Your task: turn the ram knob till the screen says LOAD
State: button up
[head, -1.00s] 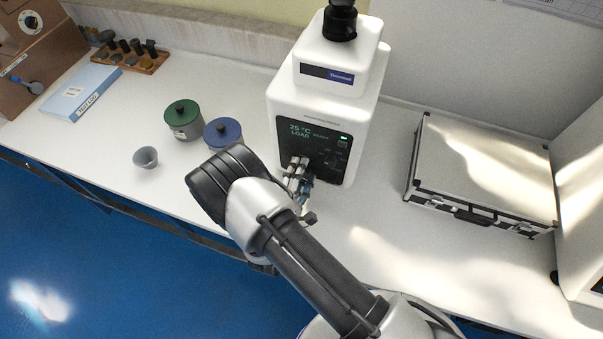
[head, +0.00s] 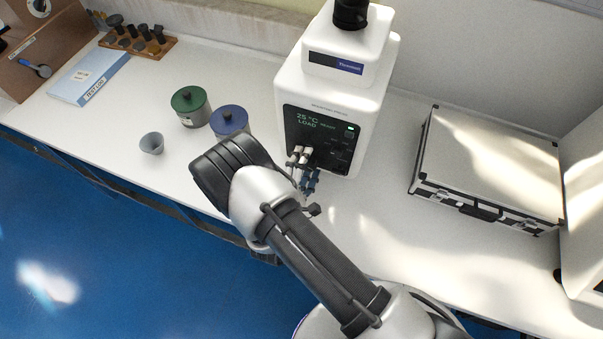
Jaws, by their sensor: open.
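The white press machine (head: 333,85) stands on the bench against the wall. Its dark front screen (head: 316,130) reads "25 °C" and "LOAD", with "READY" in smaller letters and a small green light at its upper right. A black knob (head: 351,12) sits on top of the machine, cut by the top edge of the view. My gripper (head: 302,170) is open in front of the lower left of the screen panel. My arm and wrist cover part of the bench before it. I cannot tell whether the fingers touch the panel.
A green-lidded jar (head: 190,104), a blue-lidded jar (head: 229,121) and a small grey cup (head: 152,143) stand left of the machine. A light blue box (head: 90,77) and a wooden rack (head: 138,42) lie farther left. A silver case (head: 490,165) lies to the right.

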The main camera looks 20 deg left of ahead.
jog(key=s, duration=0.7)
jog(key=s+a, duration=0.1)
jog(key=s, duration=0.3)
jog(key=shift+s, duration=0.3)
